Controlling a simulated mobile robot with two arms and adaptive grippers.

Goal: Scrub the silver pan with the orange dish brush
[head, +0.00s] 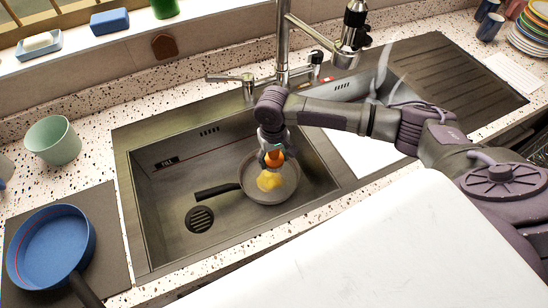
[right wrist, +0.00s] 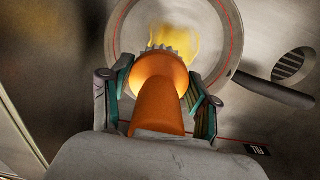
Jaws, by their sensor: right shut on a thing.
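The silver pan (head: 288,187) lies in the left sink basin, its black handle pointing left. A yellow patch (head: 268,181) is on its inner bottom. My right gripper (head: 272,157) is over the pan, shut on the orange dish brush (head: 273,158). In the right wrist view the orange brush (right wrist: 160,85) sits between the two fingers, its bristle end over the pan (right wrist: 217,30) by the yellow patch (right wrist: 185,40). I cannot tell whether the bristles touch the pan. My left gripper is not in view.
The sink basin (head: 165,215) has walls around the pan and a drain (head: 199,219). The faucet (head: 283,50) stands behind. A blue pan (head: 50,248) on a dark mat and a green cup (head: 53,141) stand left. Plates (head: 530,35) are at far right.

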